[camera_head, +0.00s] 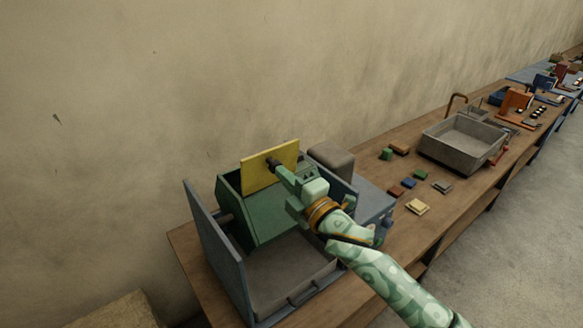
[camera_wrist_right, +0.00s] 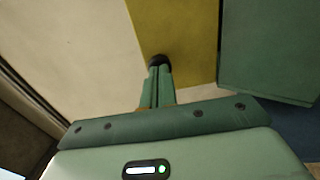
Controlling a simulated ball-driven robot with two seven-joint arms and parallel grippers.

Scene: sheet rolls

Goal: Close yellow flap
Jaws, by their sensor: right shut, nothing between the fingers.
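The yellow flap (camera_head: 260,168) stands raised and tilted at the back of a green box (camera_head: 243,212) in the head view. My right gripper (camera_head: 273,163) is shut and empty, with its fingertips at the front face of the flap. In the right wrist view the shut fingers (camera_wrist_right: 158,65) overlap the lower left edge of the yellow flap (camera_wrist_right: 185,30). I cannot tell whether they touch it. The green box also shows at the right of that view (camera_wrist_right: 270,50). My left gripper is not in view.
The green box sits inside a blue-grey frame (camera_head: 212,250) with a grey tray (camera_head: 280,265) in front. A grey rounded block (camera_head: 331,158) stands to the right. Small coloured blocks (camera_head: 418,207) and a grey sink (camera_head: 461,140) are further along the wooden bench. The wall is behind.

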